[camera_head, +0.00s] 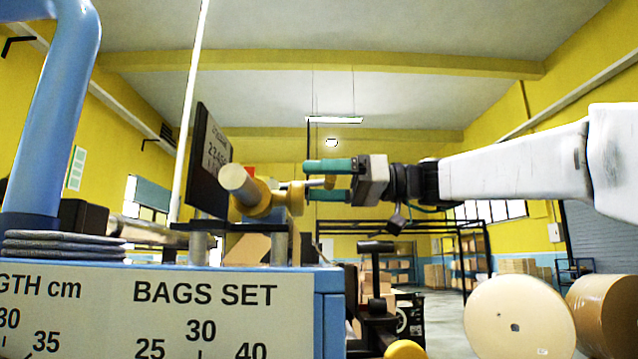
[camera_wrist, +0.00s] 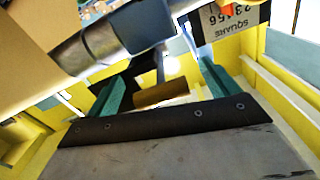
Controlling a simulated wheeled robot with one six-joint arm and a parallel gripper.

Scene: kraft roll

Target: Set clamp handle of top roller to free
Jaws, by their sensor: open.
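My gripper (camera_head: 328,180) comes in from the right, with two teal fingers one above the other. It is open, and the handle's outer end shows between the fingers. In the wrist view the fingers (camera_wrist: 165,72) stand apart on either side of a yellow-brown bar (camera_wrist: 162,93), which looks like the handle's grip. I cannot tell whether either finger touches it. A grey metal cylinder (camera_wrist: 100,42) lies beyond the left finger.
A black counter plate (camera_head: 208,160) stands just left of the hub. It also shows in the wrist view (camera_wrist: 230,22). Below is the machine's blue body with a BAGS SET panel (camera_head: 205,295). A black post (camera_head: 376,275) stands below my gripper. Large paper rolls (camera_head: 518,318) stand lower right.

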